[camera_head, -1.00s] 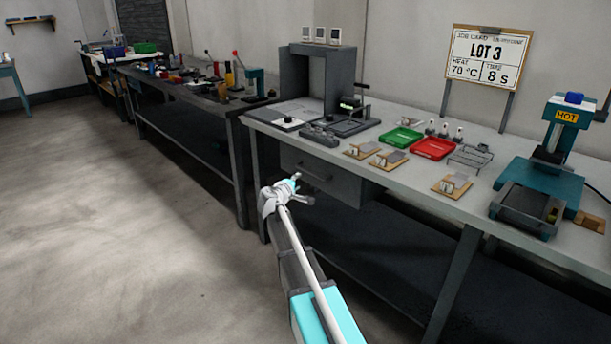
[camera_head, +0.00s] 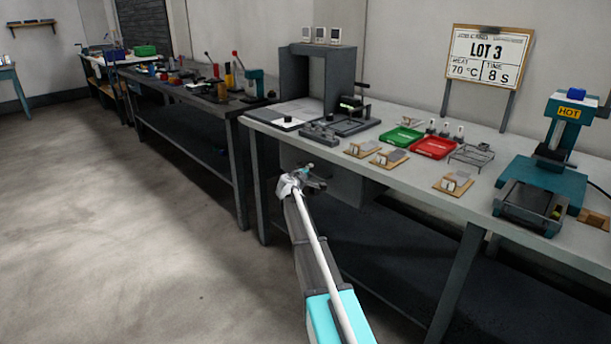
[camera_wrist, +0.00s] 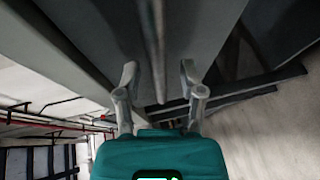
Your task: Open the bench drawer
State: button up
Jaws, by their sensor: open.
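The bench drawer (camera_head: 345,189) is a grey box under the left part of the near workbench. It looks shut, though my arm covers part of its front. My gripper (camera_head: 314,177) is at the drawer front in the head view. In the wrist view my gripper (camera_wrist: 158,72) is open, with its two grey fingertips apart. A thin grey bar, which looks like the drawer handle (camera_wrist: 156,45), runs between the fingers against the grey drawer front (camera_wrist: 195,30). Gaps show on both sides of the bar. I cannot tell how deep it sits between the fingers.
The workbench (camera_head: 400,180) carries a green tray (camera_head: 402,139), a red tray (camera_head: 434,148), small wooden-based fixtures and a teal press (camera_head: 560,150). A bench leg (camera_head: 258,185) stands left of the drawer. The floor (camera_head: 130,240) to the left is clear.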

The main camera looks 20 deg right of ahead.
dwell(0.3)
grip_shut()
